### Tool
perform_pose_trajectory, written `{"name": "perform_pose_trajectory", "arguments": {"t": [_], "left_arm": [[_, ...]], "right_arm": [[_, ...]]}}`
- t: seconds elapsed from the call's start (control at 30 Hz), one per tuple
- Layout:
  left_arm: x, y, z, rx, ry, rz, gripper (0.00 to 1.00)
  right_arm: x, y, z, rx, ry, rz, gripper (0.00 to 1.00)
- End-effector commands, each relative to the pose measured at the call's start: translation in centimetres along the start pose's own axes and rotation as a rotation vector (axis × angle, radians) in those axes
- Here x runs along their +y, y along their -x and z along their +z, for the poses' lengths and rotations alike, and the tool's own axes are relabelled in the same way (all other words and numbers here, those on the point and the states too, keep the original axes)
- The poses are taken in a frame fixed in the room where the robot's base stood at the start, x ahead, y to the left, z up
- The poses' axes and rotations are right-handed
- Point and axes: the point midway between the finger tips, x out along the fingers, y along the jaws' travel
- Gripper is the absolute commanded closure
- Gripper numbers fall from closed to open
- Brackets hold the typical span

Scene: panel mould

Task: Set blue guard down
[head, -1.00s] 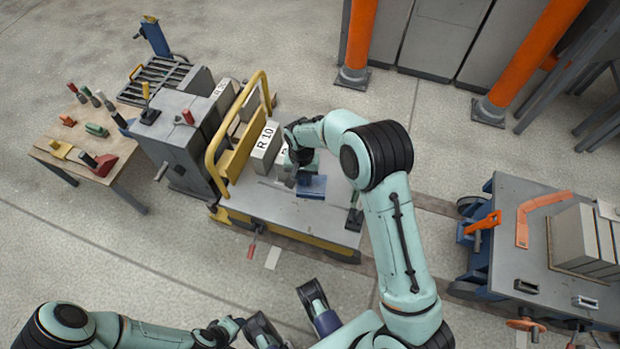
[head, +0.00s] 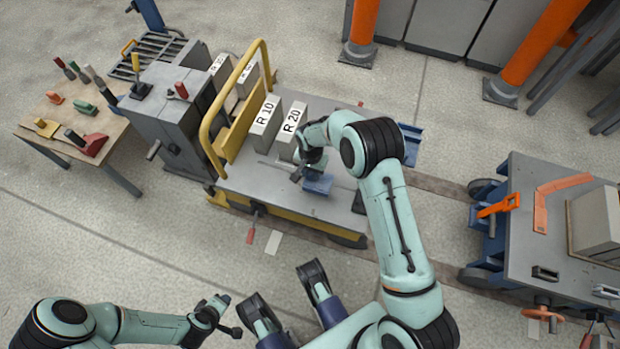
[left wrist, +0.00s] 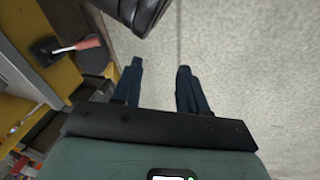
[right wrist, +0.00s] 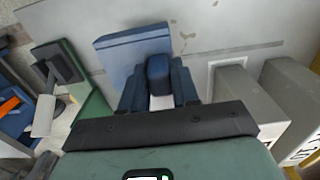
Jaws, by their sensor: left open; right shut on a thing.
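The blue guard (head: 318,184) is at the front right of the yellow-edged cart's grey deck (head: 258,198). In the right wrist view the guard (right wrist: 130,48) is a flat blue plate with a raised block, over the grey deck. My right gripper (head: 303,172) is shut on that block; its fingers (right wrist: 158,90) stand on both sides of it. I cannot tell whether the plate touches the deck. My left gripper (head: 230,315) is open and empty, away from the cart; its spread fingers (left wrist: 158,88) are over bare floor.
Grey blocks marked R 10 (head: 264,125) and R 20 (head: 290,130) stand on the deck beside my right gripper. A yellow rail (head: 213,135) borders the deck's left end. A tool table (head: 115,135) stands left, another cart (head: 520,240) right.

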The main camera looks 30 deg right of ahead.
Motion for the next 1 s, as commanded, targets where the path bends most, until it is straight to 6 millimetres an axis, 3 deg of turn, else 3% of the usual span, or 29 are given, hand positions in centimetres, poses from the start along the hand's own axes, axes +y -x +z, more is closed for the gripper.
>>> {"name": "perform_pose_trajectory", "arguments": {"t": [0.17,0.4,0.83,0.87,0.9,0.93,1.0], "left_arm": [[-0.5,-0.4,0.8,-0.024,0.005,-0.009,0.58],[-1.9,-1.5,2.6,-0.079,0.019,-0.034,0.58],[-2.2,-1.7,3.0,-0.092,0.022,-0.04,0.58],[-2.2,-1.7,3.1,-0.094,0.023,-0.041,0.58],[-2.2,-1.7,3.0,-0.093,0.022,-0.04,0.58],[-2.2,-1.7,3.0,-0.093,0.022,-0.04,0.58],[-2.2,-1.7,3.0,-0.093,0.022,-0.04,0.58]], "right_arm": [[0.0,-1.2,0.0,0.0,0.001,0.001,1.0],[0.0,-4.7,0.0,-0.001,0.002,0.001,1.0],[0.0,-5.0,0.0,0.0,0.002,0.0,1.0],[0.0,-5.0,0.0,0.0,0.002,0.0,0.67],[0.0,-5.0,0.0,0.0,0.002,0.0,0.54],[0.0,-5.0,0.0,0.0,0.002,0.0,0.45],[0.0,-5.0,0.0,0.0,0.002,0.0,0.45]]}}
